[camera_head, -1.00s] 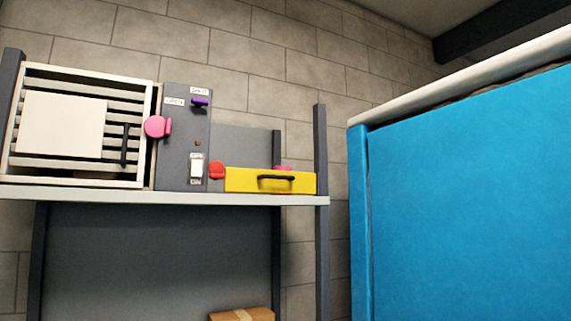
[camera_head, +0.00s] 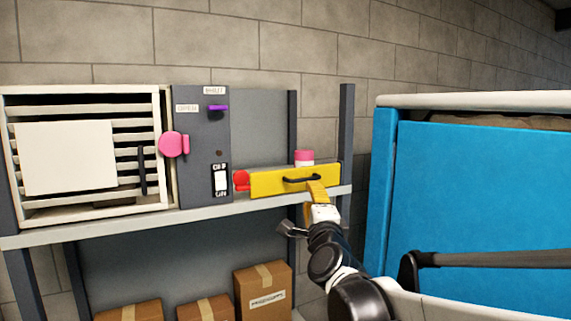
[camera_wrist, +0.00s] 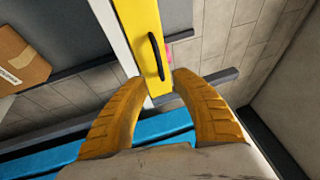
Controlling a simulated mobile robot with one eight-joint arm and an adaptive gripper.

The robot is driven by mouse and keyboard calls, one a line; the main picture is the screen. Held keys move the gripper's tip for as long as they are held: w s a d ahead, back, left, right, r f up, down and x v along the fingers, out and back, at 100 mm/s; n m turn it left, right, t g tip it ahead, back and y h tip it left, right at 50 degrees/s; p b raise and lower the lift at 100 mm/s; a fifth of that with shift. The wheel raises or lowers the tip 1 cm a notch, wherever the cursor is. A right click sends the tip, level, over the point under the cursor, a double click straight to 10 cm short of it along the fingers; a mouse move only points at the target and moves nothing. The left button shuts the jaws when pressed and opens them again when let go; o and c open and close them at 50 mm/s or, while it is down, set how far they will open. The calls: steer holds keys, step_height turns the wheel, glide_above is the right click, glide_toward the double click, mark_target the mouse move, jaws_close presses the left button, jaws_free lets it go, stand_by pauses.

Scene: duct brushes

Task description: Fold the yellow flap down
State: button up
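The yellow flap (camera_head: 270,184) stands upright along the front of the shelf in the head view, with a black bar handle (camera_head: 301,180) on its face. In the wrist view the flap (camera_wrist: 138,22) runs down from the top, with its handle (camera_wrist: 157,57) just beyond my fingers. My gripper (camera_wrist: 160,82) is open, its two orange fingers apart, with the flap's lower end showing between them. I cannot tell whether they touch it. In the head view my gripper (camera_head: 317,191) is in front of the flap's right part, by the handle.
A red knob (camera_head: 241,179) is at the flap's left end; a pink-and-white cylinder (camera_head: 304,157) is behind it. A grey switch panel (camera_head: 201,140) and slatted white box (camera_head: 88,198) stand left. A large blue box (camera_head: 470,190) is close on the right. Cardboard boxes (camera_head: 262,291) sit below.

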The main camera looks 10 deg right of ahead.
mark_target(306, 180)
steer(key=p+x, duration=0.2)
steer(key=x, duration=0.8)
steer(key=shift+w+f, duration=0.1)
steer(key=shift+w, duration=0.2)
steer(key=shift+s, duration=0.1)
jaws_close()
